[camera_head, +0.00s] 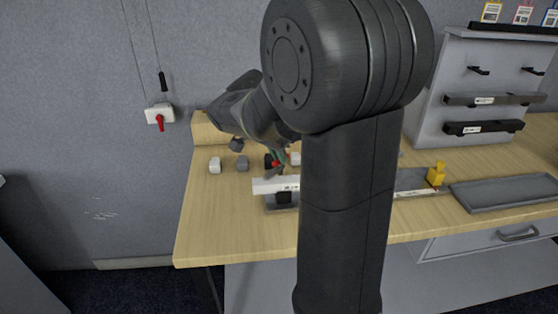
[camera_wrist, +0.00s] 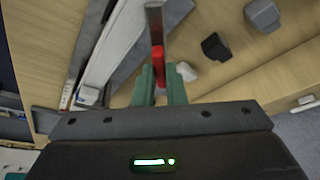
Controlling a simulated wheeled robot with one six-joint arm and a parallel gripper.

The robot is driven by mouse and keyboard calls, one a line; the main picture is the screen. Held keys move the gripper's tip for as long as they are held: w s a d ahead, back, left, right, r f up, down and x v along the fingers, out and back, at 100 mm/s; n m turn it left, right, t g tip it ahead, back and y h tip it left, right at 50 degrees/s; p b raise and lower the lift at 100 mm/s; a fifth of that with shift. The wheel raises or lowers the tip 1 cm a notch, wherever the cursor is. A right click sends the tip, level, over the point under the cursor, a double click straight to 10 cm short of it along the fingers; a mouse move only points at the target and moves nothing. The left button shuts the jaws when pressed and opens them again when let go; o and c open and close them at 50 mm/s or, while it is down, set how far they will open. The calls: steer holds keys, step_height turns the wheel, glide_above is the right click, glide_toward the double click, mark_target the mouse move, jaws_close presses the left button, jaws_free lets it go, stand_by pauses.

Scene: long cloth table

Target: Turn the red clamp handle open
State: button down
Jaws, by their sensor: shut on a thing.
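The red clamp handle (camera_wrist: 157,64) shows in the wrist view between the two green fingertips of my gripper (camera_wrist: 160,78), which is shut on it. A grey upright bar stands just beyond the handle in that view. In the head view, a small part of the red handle (camera_head: 277,163) shows beside my gripper (camera_head: 286,155), above the wooden table. My arm hides part of the clamp area there, so the clamp's full shape and the handle's exact angle cannot be told.
A white bar-shaped fixture (camera_head: 268,186) lies close in front of the gripper. A grey tray (camera_head: 505,192) and a yellow piece (camera_head: 437,174) are at the right. A white wall box (camera_head: 158,113) has its own red lever.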

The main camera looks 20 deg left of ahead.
steer(key=m, duration=0.2)
steer(key=m+h, duration=0.1)
steer(key=shift+w+a+m+g+b, duration=0.1)
steer(key=shift+a+m+g+b, duration=0.1)
steer(key=shift+m+g+b, duration=0.15)
steer(key=shift+w+a+m+g+h+p, duration=0.15)
steer(key=shift+m+g+h, duration=0.25)
steer(key=shift+m, duration=0.75)
steer(key=shift+d+m+g+h+p, duration=0.15)
steer(key=shift+m+g+h, duration=0.2)
steer(key=shift+m, duration=0.75)
steer(key=shift+a, duration=0.1)
steer(key=c, duration=1.5)
jaws_free()
steer(key=p+v, duration=0.1)
steer(key=v, duration=1.2)
steer(key=shift+a+r, duration=0.15)
steer(key=shift+r, duration=0.2)
